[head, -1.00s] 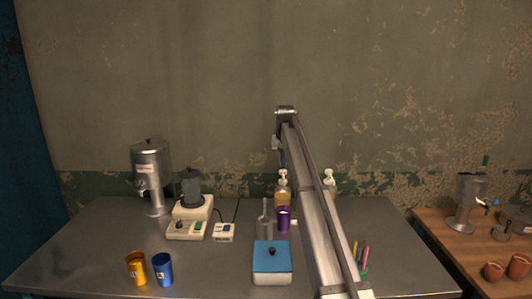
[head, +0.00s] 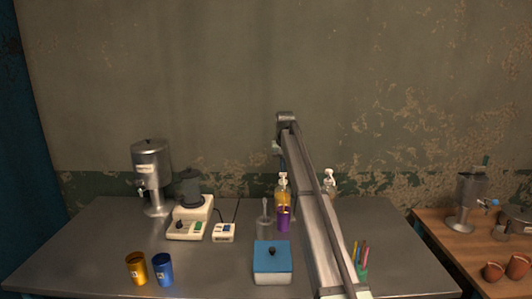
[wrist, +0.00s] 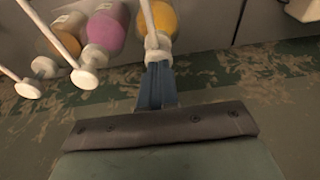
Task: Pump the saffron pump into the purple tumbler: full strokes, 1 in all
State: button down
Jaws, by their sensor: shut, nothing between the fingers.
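The saffron pump (head: 284,199) is a yellow bottle with a white pump head, standing at the back of the table just left of my arm. In the wrist view the saffron pump (wrist: 160,20) shows its yellow body and white head at the fingertips. My gripper (wrist: 157,68) is shut and empty, with its blue-grey fingers at the pump head; whether they touch it I cannot tell. The purple tumbler (head: 283,220) stands upright in front of the saffron pump. Its inside is too small to read.
Other pump bottles, one pink (wrist: 107,28), stand beside the saffron one. A clear beaker (head: 265,228) stands left of the tumbler, a blue-lidded box (head: 272,262) in front. My arm hides part of the table's right half. Gold (head: 136,269) and blue (head: 163,269) cups stand front left.

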jog(key=shift+f, duration=0.35)
jog(key=shift+r, duration=1.5)
notch_tip(320, 180, up, 6)
dwell(0.7)
